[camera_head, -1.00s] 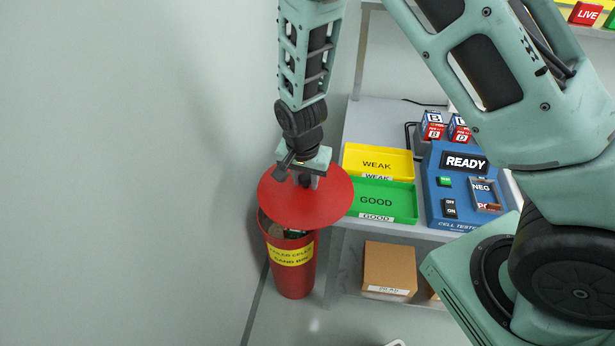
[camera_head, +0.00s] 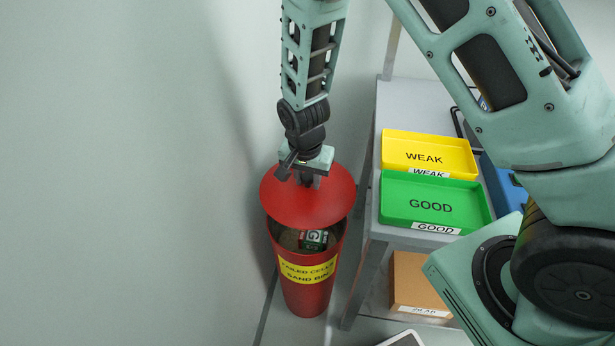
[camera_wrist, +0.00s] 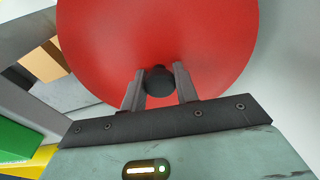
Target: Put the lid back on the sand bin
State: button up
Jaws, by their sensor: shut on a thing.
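The red round lid (camera_head: 335,190) is held level by my gripper (camera_head: 308,180) above the back of the sand bin (camera_head: 306,295). The bin is a red tapered bucket with a yellow label.
To the right stands a grey bench (camera_head: 390,105) with a yellow WEAK tray (camera_head: 400,142) and a green GOOD tray (camera_head: 405,190). A cardboard box (camera_head: 412,284) sits below. A plain wall (camera_head: 120,180) is close on the left.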

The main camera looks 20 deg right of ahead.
notch_tip(320, 180, down, 12)
jog(key=b, duration=0.8)
jog(key=shift+w+r+b, duration=0.15)
jog(key=shift+r+b, duration=0.05)
jog(key=shift+b, duration=0.1)
jog(key=shift+r+p, duration=0.1)
jog(key=shift+p, duration=0.35)
dwell(0.9)
jog(key=shift+f, duration=0.25)
dwell(1.4)
jog(key=o, duration=1.7)
jog(key=shift+r+p, duration=0.1)
jog(key=shift+p, duration=0.25)
